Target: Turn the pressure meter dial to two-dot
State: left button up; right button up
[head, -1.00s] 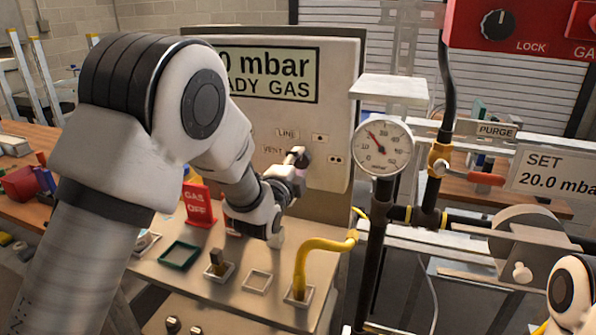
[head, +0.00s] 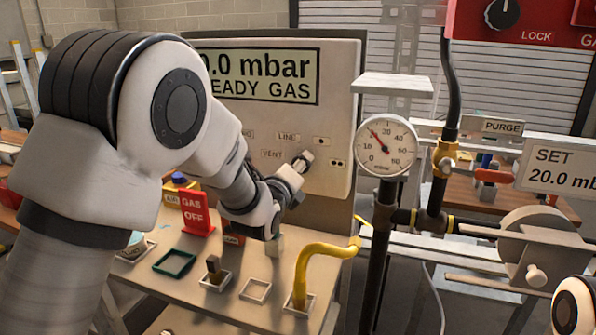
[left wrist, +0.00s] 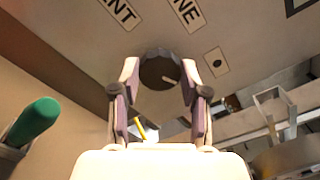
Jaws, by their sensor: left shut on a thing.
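The pressure meter panel (head: 338,110) is a pale upright box with a display ending in "0.0 mbar" and "EADY GAS". Its dark round dial shows in the left wrist view (left wrist: 158,66) with a pale mark pointing right and slightly down. VENT (head: 272,154), LINE (head: 287,137), one-dot (head: 321,141) and two-dot (head: 337,162) labels surround it; another label is partly hidden by my arm. My left gripper (head: 303,161) is shut on the dial, one finger on each side, and mostly hides it in the head view. My right gripper is out of view.
A round gauge (head: 386,147) on a dark pipe stands right of the panel. A yellow hose (head: 318,252) rises from the bench below. A red GAS OFF sign (head: 196,214) and a green square frame (head: 175,263) are near my left arm.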

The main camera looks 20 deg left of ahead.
pick_arm(q)
jog(key=shift+w+r+m, duration=0.1)
jog(key=shift+r+m, duration=0.2)
jog(key=shift+m, duration=0.1)
jog(key=o, duration=0.9)
jog(key=shift+c, duration=0.2)
jog(key=shift+o, duration=1.4)
jog(key=shift+f, duration=0.15)
jog(key=s, duration=1.2)
jog(key=shift+a, duration=0.25)
